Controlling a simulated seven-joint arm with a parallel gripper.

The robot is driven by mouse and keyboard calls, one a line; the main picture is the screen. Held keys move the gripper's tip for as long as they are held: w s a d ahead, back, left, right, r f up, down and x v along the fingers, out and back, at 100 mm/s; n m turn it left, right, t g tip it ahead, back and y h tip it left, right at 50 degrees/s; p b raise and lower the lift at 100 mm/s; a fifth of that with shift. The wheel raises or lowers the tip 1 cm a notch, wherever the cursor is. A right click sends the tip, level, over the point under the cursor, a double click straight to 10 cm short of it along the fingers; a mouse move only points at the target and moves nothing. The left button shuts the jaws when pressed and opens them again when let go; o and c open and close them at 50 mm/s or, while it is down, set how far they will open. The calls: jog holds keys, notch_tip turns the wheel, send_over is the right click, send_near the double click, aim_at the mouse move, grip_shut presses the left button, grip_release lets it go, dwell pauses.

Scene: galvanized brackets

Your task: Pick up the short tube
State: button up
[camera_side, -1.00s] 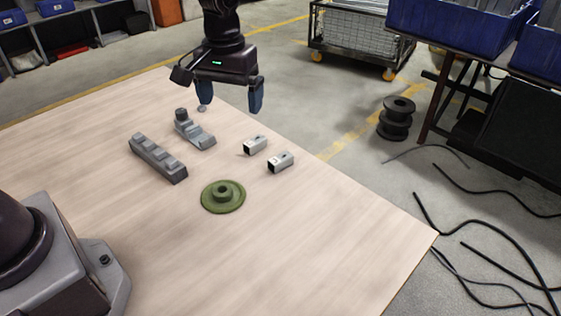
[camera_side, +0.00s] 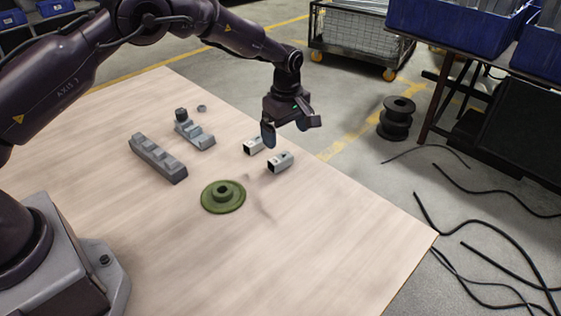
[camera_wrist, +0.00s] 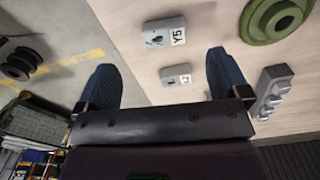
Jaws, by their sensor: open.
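Two short square silver tubes lie on the wooden table in the side view, a rear one (camera_side: 253,146) and a front one (camera_side: 281,162). The pictures do not tell which is meant. In the wrist view two grey pieces carry labels, one reading Y5 (camera_wrist: 165,32) and a smaller-looking one (camera_wrist: 176,75) that seems to read L2. My gripper (camera_side: 286,129) is open and empty above the tubes, one finger overlapping the rear tube in the picture. In the wrist view the labelled pieces lie between the lines of my gripper's fingers (camera_wrist: 161,62), below and apart from them.
A green flanged disc (camera_side: 222,195) lies in front of the tubes. A long grey stepped block (camera_side: 158,158), a grey bracket-like piece (camera_side: 195,133) and a small ring (camera_side: 202,108) lie to the left. The table's right edge is close to the tubes; its front is clear.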

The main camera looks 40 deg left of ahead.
aim_at(283, 159)
notch_tip(283, 159, down, 4)
jog(key=shift+f, duration=0.15)
jog(key=f, duration=0.5)
jog(key=shift+s+a, duration=0.2)
jog(key=shift+a, duration=0.15)
jog(key=c, duration=1)
